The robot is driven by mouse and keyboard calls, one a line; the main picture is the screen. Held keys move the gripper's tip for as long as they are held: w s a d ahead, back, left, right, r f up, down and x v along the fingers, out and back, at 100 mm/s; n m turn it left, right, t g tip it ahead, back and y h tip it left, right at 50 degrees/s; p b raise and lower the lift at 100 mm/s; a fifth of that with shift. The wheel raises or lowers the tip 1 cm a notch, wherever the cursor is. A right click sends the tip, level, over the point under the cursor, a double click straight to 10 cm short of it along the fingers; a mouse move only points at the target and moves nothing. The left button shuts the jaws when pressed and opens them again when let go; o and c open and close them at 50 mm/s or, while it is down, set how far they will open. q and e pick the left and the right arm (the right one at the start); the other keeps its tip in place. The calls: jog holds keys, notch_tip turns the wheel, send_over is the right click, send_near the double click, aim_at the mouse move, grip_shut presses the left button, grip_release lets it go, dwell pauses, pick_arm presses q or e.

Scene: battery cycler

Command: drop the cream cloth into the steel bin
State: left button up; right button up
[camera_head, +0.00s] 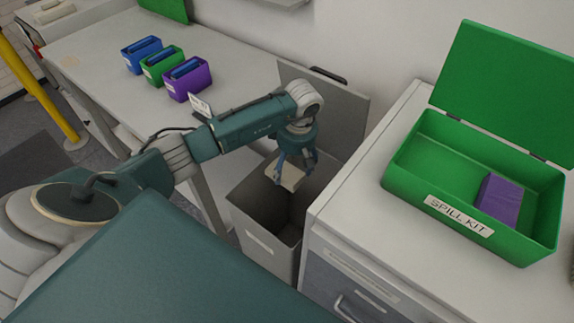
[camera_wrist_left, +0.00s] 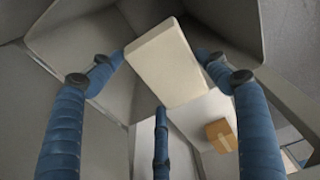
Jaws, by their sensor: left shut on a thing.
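The cream cloth (camera_head: 286,177) is a folded, block-like pad. My left gripper (camera_head: 292,168) is shut on it from above and holds it over the open mouth of the steel bin (camera_head: 262,247). The cloth also shows between the blue fingers in the left wrist view (camera_wrist_left: 166,63), tilted. The bin is a tall grey box with a label on its front and its grey lid (camera_head: 345,112) standing open behind. Its bottom is mostly hidden in the head view. My right gripper is not in view.
A white-topped cabinet (camera_head: 345,215) stands right of the bin, bearing a green spill kit box (camera_head: 410,180) with a purple block (camera_head: 499,199) inside. A table (camera_head: 85,62) on the left bears blue, green and purple bins. A small brown box (camera_wrist_left: 221,134) shows in the wrist view.

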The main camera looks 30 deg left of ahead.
pick_arm(q)
jog(key=o, duration=1.1)
jog(key=shift+o, duration=0.5)
jog(key=shift+r, duration=0.3)
notch_tip(320, 180, up, 11)
jog(key=d, duration=0.1)
jog(key=shift+d+r, duration=0.2)
jog(key=shift+d, duration=0.05)
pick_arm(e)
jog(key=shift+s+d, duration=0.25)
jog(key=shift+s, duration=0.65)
